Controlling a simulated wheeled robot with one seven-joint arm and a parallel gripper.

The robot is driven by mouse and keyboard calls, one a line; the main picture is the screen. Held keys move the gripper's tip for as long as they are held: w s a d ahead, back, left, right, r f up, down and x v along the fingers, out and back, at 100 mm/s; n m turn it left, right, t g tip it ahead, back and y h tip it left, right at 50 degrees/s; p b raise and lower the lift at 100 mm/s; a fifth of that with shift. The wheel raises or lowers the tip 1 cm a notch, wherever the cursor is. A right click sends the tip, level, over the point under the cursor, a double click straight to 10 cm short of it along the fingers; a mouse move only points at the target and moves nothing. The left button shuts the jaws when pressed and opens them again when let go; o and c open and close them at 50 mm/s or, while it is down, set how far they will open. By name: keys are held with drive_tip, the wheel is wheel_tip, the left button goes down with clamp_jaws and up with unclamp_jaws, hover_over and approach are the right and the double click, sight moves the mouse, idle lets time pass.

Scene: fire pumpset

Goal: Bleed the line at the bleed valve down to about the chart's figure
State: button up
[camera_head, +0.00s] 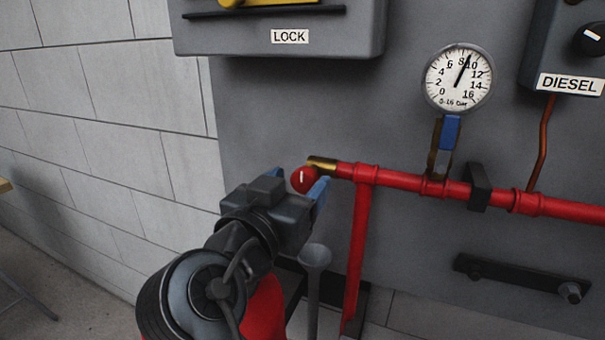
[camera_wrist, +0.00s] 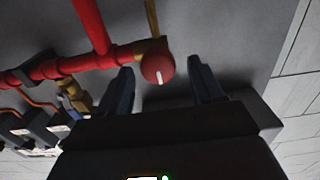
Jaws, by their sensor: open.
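The bleed valve has a round red knob (camera_head: 303,180) with a white mark, beside a brass fitting (camera_head: 322,163) at the left end of the red pipe. In the wrist view the knob (camera_wrist: 158,70) sits between the fingertips, with a visible gap to the right finger; contact on the left cannot be told. My gripper (camera_head: 298,183) is open around the knob, its blue fingers on either side; it also shows in the wrist view (camera_wrist: 162,72). The pressure gauge (camera_head: 458,90), marked 0-16 bar, has its needle between 8 and 10, near 9. No chart is in view.
A blue-handled valve (camera_head: 451,132) sits under the gauge. A grey funnel-topped pipe (camera_head: 315,258) stands below the knob, close to my gripper. The LOCK box (camera_head: 285,15) is above, the DIESEL box (camera_head: 569,50) at right. A block wall (camera_head: 90,130) is at left.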

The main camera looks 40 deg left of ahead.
drive_tip(key=shift+x, duration=1.4)
drive_tip(key=shift+d, duration=0.1)
drive_tip(key=shift+c, duration=0.2)
drive_tip(key=c, duration=1)
drive_tip(key=shift+o, duration=0.2)
drive_tip(key=n+p, duration=0.1)
drive_tip(key=n, duration=0.3)
drive_tip(key=shift+r+n+p, duration=0.1)
drive_tip(key=shift+n+p, duration=0.2)
drive_tip(key=shift+p, duration=0.1)
drive_tip(key=shift+n+p, duration=0.95)
drive_tip(key=shift+n, duration=1.25)
drive_tip(key=shift+a, duration=0.2)
